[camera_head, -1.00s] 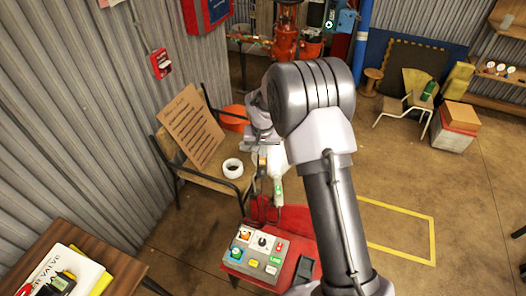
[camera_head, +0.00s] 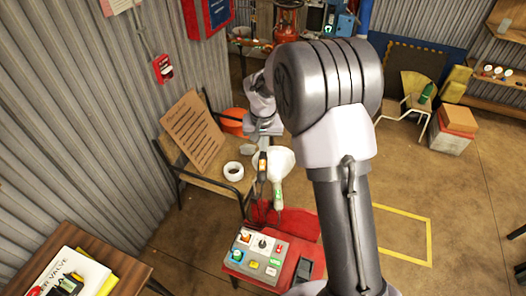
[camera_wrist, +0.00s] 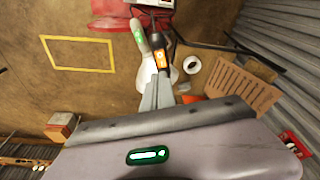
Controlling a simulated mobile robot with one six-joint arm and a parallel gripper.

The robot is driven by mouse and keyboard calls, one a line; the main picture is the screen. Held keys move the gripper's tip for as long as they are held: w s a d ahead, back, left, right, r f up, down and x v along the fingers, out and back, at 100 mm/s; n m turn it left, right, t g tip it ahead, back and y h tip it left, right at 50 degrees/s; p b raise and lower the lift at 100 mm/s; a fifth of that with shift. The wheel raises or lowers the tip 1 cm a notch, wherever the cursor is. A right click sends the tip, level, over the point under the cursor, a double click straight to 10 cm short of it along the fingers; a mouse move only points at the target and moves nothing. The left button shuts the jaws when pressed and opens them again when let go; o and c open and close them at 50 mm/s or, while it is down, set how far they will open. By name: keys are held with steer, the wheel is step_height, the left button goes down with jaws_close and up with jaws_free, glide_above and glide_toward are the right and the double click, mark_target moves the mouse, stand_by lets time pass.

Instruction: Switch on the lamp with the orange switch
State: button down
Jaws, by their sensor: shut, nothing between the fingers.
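A dark lamp (camera_wrist: 155,37) with a lit-looking orange switch (camera_wrist: 160,59) shows in the wrist view, just beyond my fingertips. In the head view the dark lamp (camera_head: 262,165) stands below my gripper. A white lamp with a green switch (camera_wrist: 140,40) is close beside it, and it also shows in the head view (camera_head: 279,190). My gripper (camera_wrist: 158,80) is shut and empty, its tips close to the orange switch. I cannot tell whether they touch it. In the head view my gripper (camera_head: 264,143) is partly hidden by my arm.
A grey control box (camera_head: 257,259) with coloured buttons sits on a red stand (camera_head: 300,224) nearby. A wooden bench with a cardboard sign (camera_head: 193,131) and a white tape roll (camera_head: 233,171) is to the left. Open floor (camera_head: 355,185) lies right of my arm.

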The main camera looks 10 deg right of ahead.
mark_target(263, 162)
steer(key=v, duration=0.3)
steer(key=shift+r+p, duration=0.3)
steer(key=shift+r, duration=0.05)
steer(key=b+x, duration=0.5)
steer(key=x, duration=0.2)
steer(key=b+x, duration=0.5)
steer(key=x, duration=0.2)
steer(key=shift+w, duration=0.2)
steer(key=shift+r+p, duration=0.15)
steer(key=shift+p, duration=0.15)
